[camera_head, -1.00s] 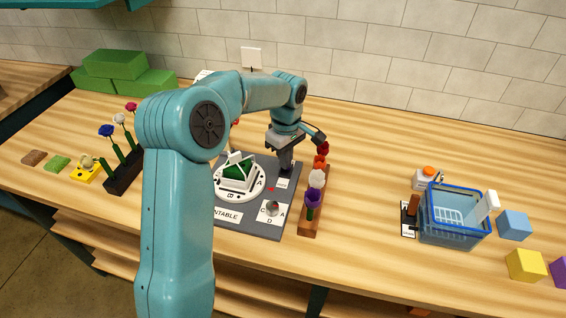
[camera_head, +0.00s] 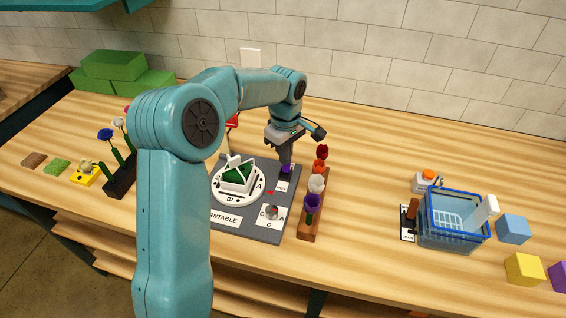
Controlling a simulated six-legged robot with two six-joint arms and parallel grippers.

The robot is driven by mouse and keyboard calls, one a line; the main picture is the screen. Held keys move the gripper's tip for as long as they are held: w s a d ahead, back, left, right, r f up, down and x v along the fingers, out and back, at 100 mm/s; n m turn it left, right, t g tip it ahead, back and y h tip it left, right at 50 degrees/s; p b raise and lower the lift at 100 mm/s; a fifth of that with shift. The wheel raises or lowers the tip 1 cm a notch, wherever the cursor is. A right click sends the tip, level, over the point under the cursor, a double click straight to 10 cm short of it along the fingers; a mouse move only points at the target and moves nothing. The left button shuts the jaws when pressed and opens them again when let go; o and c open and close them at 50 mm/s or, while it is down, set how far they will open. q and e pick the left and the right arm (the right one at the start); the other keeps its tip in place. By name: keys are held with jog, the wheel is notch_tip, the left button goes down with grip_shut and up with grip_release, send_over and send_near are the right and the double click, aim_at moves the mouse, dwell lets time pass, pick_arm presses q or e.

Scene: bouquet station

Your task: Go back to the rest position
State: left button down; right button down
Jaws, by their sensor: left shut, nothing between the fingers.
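My left arm rises in the foreground and reaches over the bench. My left gripper (camera_head: 286,166) points down over the grey station board (camera_head: 248,230), near its back right part. It is shut and holds nothing. A small dark purple thing shows at its fingertips; I cannot tell whether they touch. The white round turntable (camera_head: 227,198) with a green block (camera_head: 236,181) in a white frame sits left of the gripper. The wooden flower rack (camera_head: 307,232) with red, orange, white and purple flowers stands to the right of the gripper. My right gripper is not in view.
Green blocks (camera_head: 113,64) lie at the back left. A blue basket (camera_head: 453,222), a blue cube (camera_head: 513,229) and a yellow cube (camera_head: 524,269) are at right. The bench between rack and basket is clear.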

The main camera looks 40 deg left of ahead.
pick_arm(q)
notch_tip(320, 180, up, 2)
jog(key=shift+w+p, duration=0.1)
jog(key=shift+p, duration=0.45)
notch_tip(320, 180, up, 2)
jog(key=shift+d+r+p, duration=0.1)
jog(key=shift+r+p, duration=0.05)
jog(key=shift+p, duration=0.75)
jog(key=shift+s, duration=0.2)
